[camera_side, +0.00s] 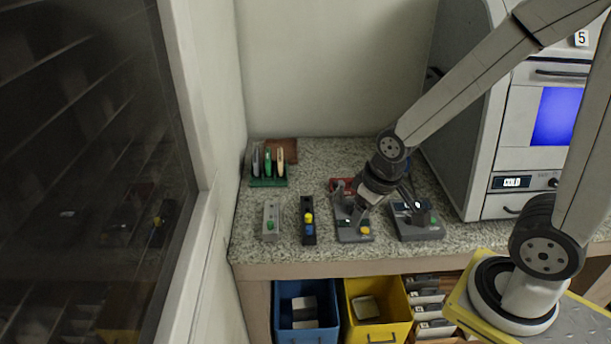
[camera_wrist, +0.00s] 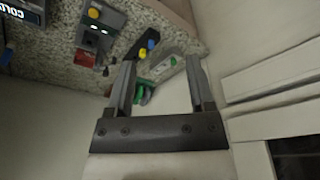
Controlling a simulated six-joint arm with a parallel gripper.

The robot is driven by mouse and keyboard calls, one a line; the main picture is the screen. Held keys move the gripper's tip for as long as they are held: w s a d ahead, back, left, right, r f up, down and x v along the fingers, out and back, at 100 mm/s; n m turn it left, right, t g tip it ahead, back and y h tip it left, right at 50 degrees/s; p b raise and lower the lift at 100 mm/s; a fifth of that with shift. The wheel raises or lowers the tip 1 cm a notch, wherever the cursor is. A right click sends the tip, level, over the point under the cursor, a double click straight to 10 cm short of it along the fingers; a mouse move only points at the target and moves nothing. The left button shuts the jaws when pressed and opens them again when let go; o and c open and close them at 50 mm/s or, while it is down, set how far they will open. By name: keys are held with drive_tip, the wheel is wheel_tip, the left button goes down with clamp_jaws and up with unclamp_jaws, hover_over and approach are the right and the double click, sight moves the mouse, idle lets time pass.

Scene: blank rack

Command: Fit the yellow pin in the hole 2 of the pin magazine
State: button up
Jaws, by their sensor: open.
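The yellow pin (camera_side: 309,218) is small and stands at a narrow black block (camera_side: 308,238), above a blue part; it also shows in the wrist view (camera_wrist: 151,44). Left of this block is a grey block (camera_side: 271,213) with a green piece near its front. I cannot tell for sure which block is the pin magazine, and hole 2 is too small to make out. My gripper (camera_wrist: 160,60) is open with nothing between its fingers. In the side view it hangs right of the yellow pin, above a grey device, apart from the pin.
A green rack (camera_side: 268,183) with several upright tools stands at the back left. A grey device with a yellow button (camera_side: 365,230) and another with a green button (camera_side: 434,219) stand at the right. A large machine (camera_side: 480,120) and the left wall bound the counter.

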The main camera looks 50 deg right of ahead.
drive_tip(key=shift+w, duration=0.1)
drive_tip(key=n+y, duration=0.4)
drive_tip(key=n, duration=0.7)
approach(309, 215)
drive_tip(key=f, duration=0.1)
drive_tip(key=shift+a+x, duration=0.15)
drive_tip(key=shift+x, duration=0.7)
drive_tip(key=shift+a+x, duration=0.2)
drive_tip(key=shift+x, duration=0.6)
drive_tip(key=shift+w+r, duration=0.1)
drive_tip(key=shift+w, duration=0.1)
drive_tip(key=shift+x, duration=2.55)
drive_tip(key=shift+s+d, duration=0.1)
drive_tip(key=shift+d, duration=0.05)
drive_tip(key=shift+c, duration=0.2)
clamp_jaws()
